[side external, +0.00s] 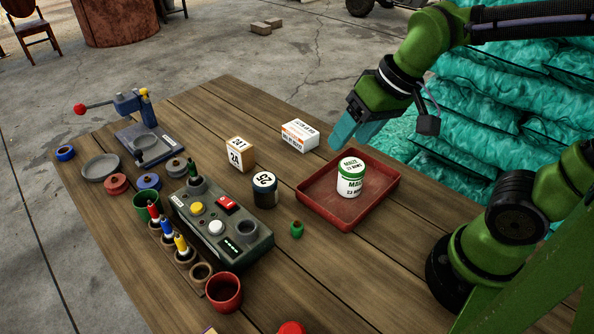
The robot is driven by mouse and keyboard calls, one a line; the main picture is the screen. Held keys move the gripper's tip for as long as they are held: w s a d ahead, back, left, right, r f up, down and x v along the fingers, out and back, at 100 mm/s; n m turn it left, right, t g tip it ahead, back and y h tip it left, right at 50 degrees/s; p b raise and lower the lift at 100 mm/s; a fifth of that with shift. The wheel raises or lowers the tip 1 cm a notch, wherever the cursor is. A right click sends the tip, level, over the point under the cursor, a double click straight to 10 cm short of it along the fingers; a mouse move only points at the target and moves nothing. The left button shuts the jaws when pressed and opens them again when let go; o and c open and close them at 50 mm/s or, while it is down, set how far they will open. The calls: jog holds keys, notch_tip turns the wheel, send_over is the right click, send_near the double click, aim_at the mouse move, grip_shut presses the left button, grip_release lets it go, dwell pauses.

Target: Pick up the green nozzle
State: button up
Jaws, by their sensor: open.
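Two small green things could be the green nozzle, and I cannot tell which. One is a dark green pointed piece (195,181) standing upright at the back end of the grey control box (228,243). The other is a short green piece with a dark top (297,230) on the bare table, right of the box. My gripper (346,138) has teal fingers and is open and empty. It hangs above the table's far right side, well away from both green pieces.
A red tray (312,200) holds a green-lidded tin (351,180). Near the box stand a dark jar (264,190), two small cartons (240,154) (299,135), a rack (180,255) with red, blue and yellow pointed pieces, and a red cup (223,291).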

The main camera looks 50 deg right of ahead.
aim_at(297, 222)
jog(key=w+a+f+n+g+h, duration=0.2)
jog(key=w+a+f+n+g, duration=0.35)
jog(key=w+a, duration=0.3)
jog(key=shift+m, duration=0.45)
jog(key=s+f, duration=0.1)
jog(key=f, duration=0.4)
jog(key=s+f, duration=0.1)
jog(key=f, duration=0.4)
jog(key=s+f, duration=0.1)
jog(key=f, duration=0.5)
jog(key=shift+s, duration=0.1)
jog(key=shift+r, duration=0.1)
jog(key=shift+c, duration=0.3)
jog(key=c, duration=1)
jog(key=shift+c, duration=0.2)
